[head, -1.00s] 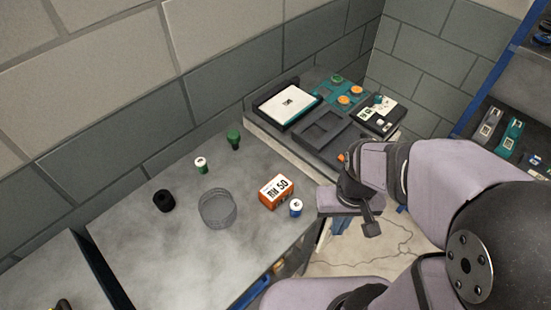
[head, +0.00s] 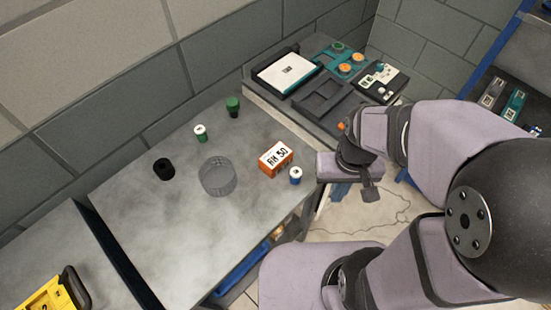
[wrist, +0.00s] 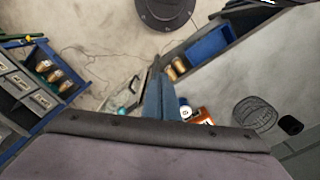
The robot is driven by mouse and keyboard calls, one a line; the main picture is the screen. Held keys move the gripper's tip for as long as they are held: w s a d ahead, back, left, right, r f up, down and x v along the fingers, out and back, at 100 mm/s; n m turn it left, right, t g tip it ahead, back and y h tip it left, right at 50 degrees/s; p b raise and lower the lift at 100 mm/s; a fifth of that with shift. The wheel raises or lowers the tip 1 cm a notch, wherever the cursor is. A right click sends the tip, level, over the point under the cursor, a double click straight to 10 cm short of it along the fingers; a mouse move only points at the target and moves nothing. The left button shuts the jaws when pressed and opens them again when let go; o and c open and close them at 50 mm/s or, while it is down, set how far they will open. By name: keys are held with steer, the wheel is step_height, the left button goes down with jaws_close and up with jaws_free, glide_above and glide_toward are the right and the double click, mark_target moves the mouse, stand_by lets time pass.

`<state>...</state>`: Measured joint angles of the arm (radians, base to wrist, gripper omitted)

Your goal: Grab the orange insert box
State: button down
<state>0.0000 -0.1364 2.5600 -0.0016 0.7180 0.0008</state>
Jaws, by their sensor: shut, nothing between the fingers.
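The orange insert box (head: 268,167), with a white label and black print, stands on the grey bench near its right edge. In the wrist view the box (wrist: 204,114) shows only in part, just above the edge of my wrist housing. My gripper (head: 340,190) is to the right of the box, beyond the bench edge, with its blue fingers mostly hidden under the wrist in the head view. In the wrist view my gripper's fingers (wrist: 160,92) are together and empty, left of the box and apart from it.
A blue-and-white can (head: 296,176) stands close to the box, on my gripper's side. A mesh cup (head: 217,176), a black cylinder (head: 163,169), a green-and-white can (head: 200,133) and a green-topped bottle (head: 233,107) stand farther left. A raised dark tray (head: 325,100) is behind.

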steer(key=c, duration=0.8)
jaws_free()
steer(key=shift+r, duration=0.1)
